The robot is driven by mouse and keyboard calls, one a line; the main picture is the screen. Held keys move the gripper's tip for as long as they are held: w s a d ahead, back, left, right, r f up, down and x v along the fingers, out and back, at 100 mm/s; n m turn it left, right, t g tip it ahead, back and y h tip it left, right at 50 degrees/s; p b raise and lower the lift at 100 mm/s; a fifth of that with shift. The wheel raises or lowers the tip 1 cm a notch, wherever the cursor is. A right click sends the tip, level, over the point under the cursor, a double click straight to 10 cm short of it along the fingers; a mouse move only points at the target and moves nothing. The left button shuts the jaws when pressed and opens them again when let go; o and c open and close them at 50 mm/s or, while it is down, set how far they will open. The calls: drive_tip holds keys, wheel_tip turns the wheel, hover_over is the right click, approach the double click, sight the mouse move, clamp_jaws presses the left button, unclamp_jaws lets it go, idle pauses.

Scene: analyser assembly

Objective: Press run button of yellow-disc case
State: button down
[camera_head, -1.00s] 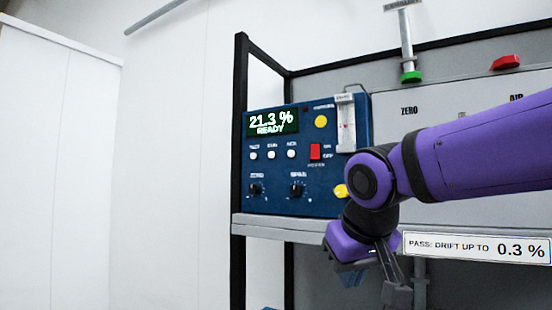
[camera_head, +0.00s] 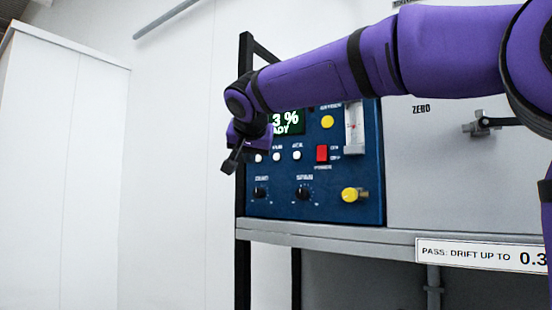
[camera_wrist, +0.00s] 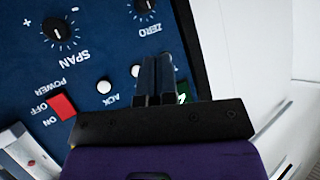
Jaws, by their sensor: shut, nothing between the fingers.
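The blue case with a yellow disc (camera_head: 327,122) stands on the shelf, its panel facing me. Three white buttons are in a row below its display. The middle button (camera_head: 276,156), whose small label I cannot read clearly, also shows in the wrist view (camera_wrist: 135,70), beside my fingers. The button marked ACK (camera_head: 297,155) is right of it and also shows in the wrist view (camera_wrist: 104,86). My gripper (camera_head: 229,165) is shut and empty at the case's left side; its fingers (camera_wrist: 155,62) appear over the button row, and I cannot tell contact.
My arm crosses the upper panel and hides part of the green display (camera_head: 288,121). A red power switch (camera_head: 322,153), two black knobs (camera_head: 303,193) and a yellow knob (camera_head: 353,195) are on the panel.

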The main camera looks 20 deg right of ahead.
sight(276, 157)
drive_tip(key=shift+w+a+r, duration=0.2)
drive_tip(key=shift+w+r, duration=0.05)
drive_tip(key=shift+w, duration=0.05)
drive_tip(key=w+d, duration=0.5)
drive_tip(key=d, duration=0.2)
idle(0.6)
drive_tip(key=shift+w+d, duration=0.15)
drive_tip(key=shift+d, duration=0.05)
idle(1.8)
drive_tip(key=shift+w+d, duration=0.15)
drive_tip(key=shift+d, duration=0.1)
drive_tip(key=shift+w+d, duration=0.25)
drive_tip(key=shift+d, duration=0.1)
idle(0.8)
drive_tip(key=shift+a, duration=0.15)
drive_tip(key=shift+s+a, duration=0.5)
drive_tip(key=shift+a, duration=0.05)
